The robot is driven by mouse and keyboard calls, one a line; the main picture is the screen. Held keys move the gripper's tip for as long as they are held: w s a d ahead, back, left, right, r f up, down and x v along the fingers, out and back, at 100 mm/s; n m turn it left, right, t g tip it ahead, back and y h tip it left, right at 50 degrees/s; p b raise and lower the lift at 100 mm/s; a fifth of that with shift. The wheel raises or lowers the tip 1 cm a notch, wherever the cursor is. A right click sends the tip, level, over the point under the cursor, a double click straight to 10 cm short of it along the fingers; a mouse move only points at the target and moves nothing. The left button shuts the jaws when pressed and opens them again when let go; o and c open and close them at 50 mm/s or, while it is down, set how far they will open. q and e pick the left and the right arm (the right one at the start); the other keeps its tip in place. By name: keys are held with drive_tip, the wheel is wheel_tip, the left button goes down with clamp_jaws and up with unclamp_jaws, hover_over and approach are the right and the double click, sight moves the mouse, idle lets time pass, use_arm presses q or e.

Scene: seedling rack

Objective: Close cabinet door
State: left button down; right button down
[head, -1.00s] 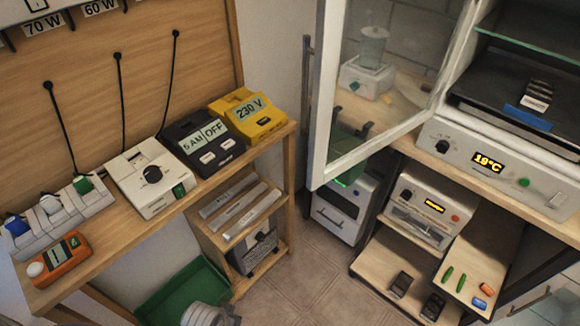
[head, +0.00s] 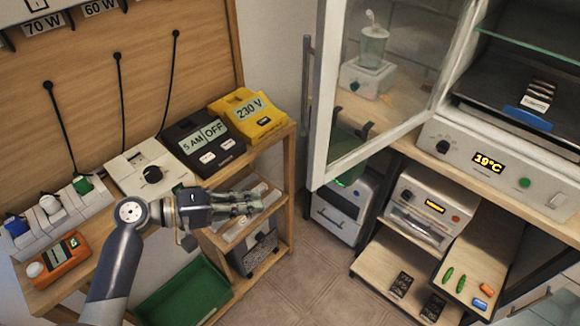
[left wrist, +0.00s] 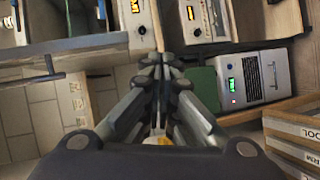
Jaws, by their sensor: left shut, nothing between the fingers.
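The cabinet door (head: 318,165) is a white-framed glass door at the upper middle of the head view. It stands swung open to the left of the cabinet, with a grey bar handle (head: 306,75) on its outer left side. My right gripper is in neither view.
A wooden bench (head: 112,228) with a yellow 230 V box (head: 248,115) and other devices lies close behind my left arm. Open floor (head: 305,270) lies between bench and cabinet.

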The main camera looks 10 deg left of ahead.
use_arm(q)
drive_tip(key=w+a+r+n+t+h, duration=0.2)
drive_tip(key=w+a+r, duration=0.1)
drive_tip(key=r, duration=0.3)
drive_tip(key=w+d+p, duration=0.3)
drive_tip(key=d+p, duration=0.3)
drive_tip(key=d, duration=0.5)
